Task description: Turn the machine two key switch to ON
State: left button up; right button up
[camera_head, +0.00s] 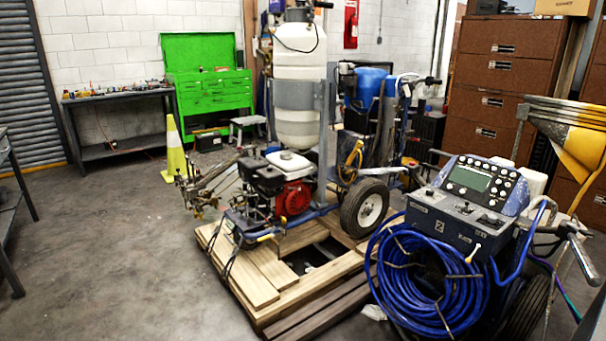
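Machine two (440,207) stands at the right front, a blue and grey line striper with a "2" mark on its front panel. Its upper console (484,185) has a small greenish screen (469,179) and several round knobs. A lower sloped panel (428,200) carries dark switches or knobs. Which of these is the key switch, and its position, is too small to tell. A coil of blue hose (430,290) hangs on its front. Neither of my grippers is in view.
Another striper with a white tank (300,80) and red engine (294,198) stands on a wooden pallet (260,280) left of machine two. Brown drawer cabinets (500,85) stand behind on the right. A yellow cone (175,152) stands farther back. The left floor is clear.

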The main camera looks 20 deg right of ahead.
aim_at(491, 218)
jog(key=z, duration=1.15)
jog(key=i, duration=1.05)
jog(key=z, duration=0.6)
jog(key=i, duration=0.4)
jog(key=z, duration=0.1)
